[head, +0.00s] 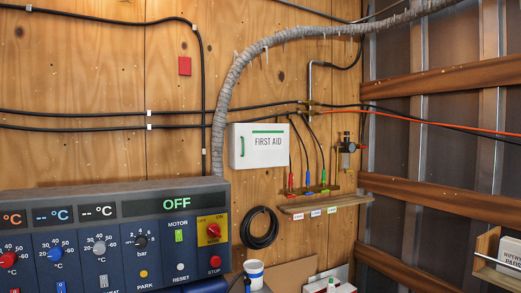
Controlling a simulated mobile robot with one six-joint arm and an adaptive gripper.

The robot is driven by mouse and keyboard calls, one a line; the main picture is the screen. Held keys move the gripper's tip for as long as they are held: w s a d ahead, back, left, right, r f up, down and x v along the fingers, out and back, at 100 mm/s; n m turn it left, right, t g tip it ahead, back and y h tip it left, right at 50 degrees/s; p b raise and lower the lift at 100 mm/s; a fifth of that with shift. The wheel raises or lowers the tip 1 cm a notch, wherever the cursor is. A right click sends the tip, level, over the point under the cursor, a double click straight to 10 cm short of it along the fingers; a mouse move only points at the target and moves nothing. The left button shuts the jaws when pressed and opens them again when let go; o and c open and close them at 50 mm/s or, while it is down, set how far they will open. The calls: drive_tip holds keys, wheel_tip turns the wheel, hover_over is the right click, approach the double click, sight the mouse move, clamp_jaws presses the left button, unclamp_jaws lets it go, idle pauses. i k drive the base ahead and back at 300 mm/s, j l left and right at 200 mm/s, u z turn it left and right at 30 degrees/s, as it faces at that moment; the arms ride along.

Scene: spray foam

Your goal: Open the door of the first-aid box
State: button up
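The first-aid box (265,158) is a white box on the wooden wall, just right of the middle of the head view. Its front door carries the words FIRST AID and a green stripe along the top. A small green handle (242,146) sits upright near the door's left edge. The door appears shut, flush with the box. My gripper is not visible in this view, so I cannot see where it is relative to the box.
A thick grey hose (219,125) arches close past the box's left side and over it. Coloured-tipped cables hang at its right above a small wooden shelf (325,203). A control panel (120,240) fills the lower left. A black cable coil (260,241) hangs below the box.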

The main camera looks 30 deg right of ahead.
sight(258, 145)
drive_tip(key=i+l, duration=0.4)
drive_tip(key=l, duration=0.15)
drive_tip(key=i+l, duration=0.35)
drive_tip(key=l, duration=0.2)
